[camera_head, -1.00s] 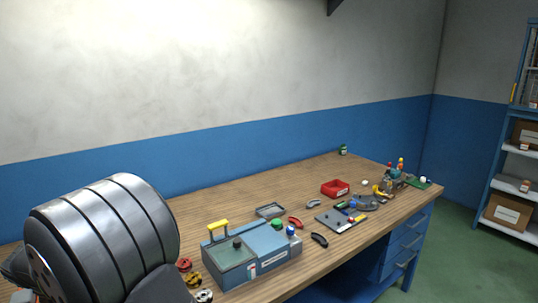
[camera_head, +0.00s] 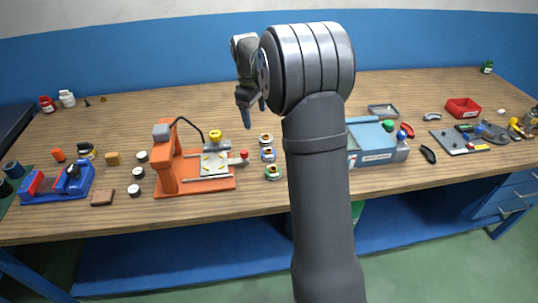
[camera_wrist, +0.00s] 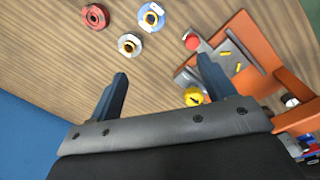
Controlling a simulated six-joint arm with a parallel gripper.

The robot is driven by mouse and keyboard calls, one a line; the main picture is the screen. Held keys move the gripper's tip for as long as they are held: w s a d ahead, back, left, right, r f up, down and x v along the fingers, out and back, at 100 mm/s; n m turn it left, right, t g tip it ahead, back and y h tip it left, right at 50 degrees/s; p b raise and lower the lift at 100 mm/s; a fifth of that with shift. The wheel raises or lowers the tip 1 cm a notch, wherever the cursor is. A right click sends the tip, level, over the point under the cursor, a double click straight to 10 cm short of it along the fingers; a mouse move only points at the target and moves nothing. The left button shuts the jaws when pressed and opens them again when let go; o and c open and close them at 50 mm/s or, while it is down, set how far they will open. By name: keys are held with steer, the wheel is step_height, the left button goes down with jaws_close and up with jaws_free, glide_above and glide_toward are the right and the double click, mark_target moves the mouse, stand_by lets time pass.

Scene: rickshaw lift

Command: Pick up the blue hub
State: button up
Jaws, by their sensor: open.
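In the head view the blue hub (camera_head: 268,154) is the middle one of a short column beside my arm. A red hub (camera_wrist: 95,16) and a silver hub with a yellow centre (camera_wrist: 129,44) lie beside it in the wrist view. My gripper (camera_wrist: 163,67) is open and empty, its two fingers apart. In the head view my gripper (camera_head: 247,118) hangs above the table, farther back than the hubs.
An orange fixture (camera_head: 166,160) with a yellow knob (camera_head: 215,136) stands just left of the hubs. A blue-grey box (camera_head: 370,140) stands right of my arm. A blue vise-like device (camera_head: 57,185) is at far left. The table behind the fixture is largely clear.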

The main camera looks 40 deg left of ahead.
steer(key=w+d+r+m, duration=0.1)
steer(key=w+d, duration=0.1)
steer(key=w, duration=0.2)
steer(key=g, duration=0.1)
glide_above(268, 150)
steer(key=shift+m, duration=0.3)
steer(key=f, duration=1.2)
steer(key=shift+w+a, duration=0.2)
steer(key=shift+w, duration=0.2)
steer(key=f, duration=0.4)
steer(key=shift+s+d, duration=0.25)
steer(key=shift+s, duration=0.15)
steer(key=shift+f, duration=0.55)
steer(key=c, duration=1.3)
steer(key=shift+o, duration=0.2)
steer(key=shift+r, duration=0.15)
